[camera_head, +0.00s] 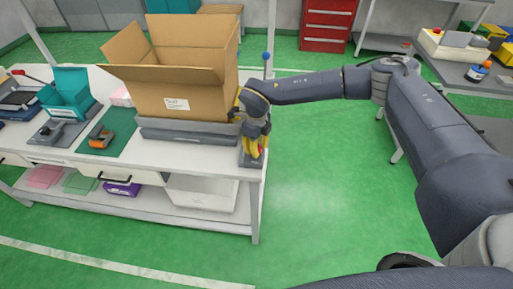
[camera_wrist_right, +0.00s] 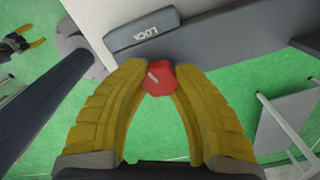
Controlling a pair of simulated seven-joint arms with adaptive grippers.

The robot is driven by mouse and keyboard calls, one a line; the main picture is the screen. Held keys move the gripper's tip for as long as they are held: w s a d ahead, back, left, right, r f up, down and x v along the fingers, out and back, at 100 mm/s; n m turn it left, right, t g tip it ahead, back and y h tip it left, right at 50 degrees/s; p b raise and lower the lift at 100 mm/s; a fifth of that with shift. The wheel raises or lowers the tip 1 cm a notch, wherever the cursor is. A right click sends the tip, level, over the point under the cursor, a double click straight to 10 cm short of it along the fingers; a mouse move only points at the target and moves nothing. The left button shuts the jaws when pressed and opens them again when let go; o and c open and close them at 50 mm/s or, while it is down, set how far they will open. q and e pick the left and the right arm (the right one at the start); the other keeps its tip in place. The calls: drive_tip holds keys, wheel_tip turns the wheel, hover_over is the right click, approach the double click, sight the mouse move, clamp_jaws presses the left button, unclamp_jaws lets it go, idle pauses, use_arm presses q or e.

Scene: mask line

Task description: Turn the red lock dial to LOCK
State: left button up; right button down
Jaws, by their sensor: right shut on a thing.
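The red lock dial (camera_wrist_right: 160,78) sits between the two yellow fingertips of my right gripper (camera_wrist_right: 159,82), which is shut on it. A pale mark shows on the dial's face, towards its left side in the right wrist view. The word LOCK stands on a grey panel (camera_wrist_right: 200,28) above the dial in that view. In the head view my right gripper (camera_head: 259,150) points down at the table's right end, and a bit of red shows at its tips. My left gripper (camera_wrist_right: 26,42) seems to show small at the upper left of the wrist view; its opening is unclear.
A large open cardboard box (camera_head: 180,88) stands on a grey base (camera_head: 185,131) just left of my right gripper. The white table (camera_head: 215,163) also holds a teal bin (camera_head: 68,90) and an orange-and-grey tool (camera_head: 101,137).

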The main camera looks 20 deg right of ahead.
drive_tip(key=shift+m, duration=1.7)
drive_tip(key=c, duration=0.9)
unclamp_jaws()
drive_tip(key=shift+r, duration=0.1)
wheel_tip(320, 180, up, 12)
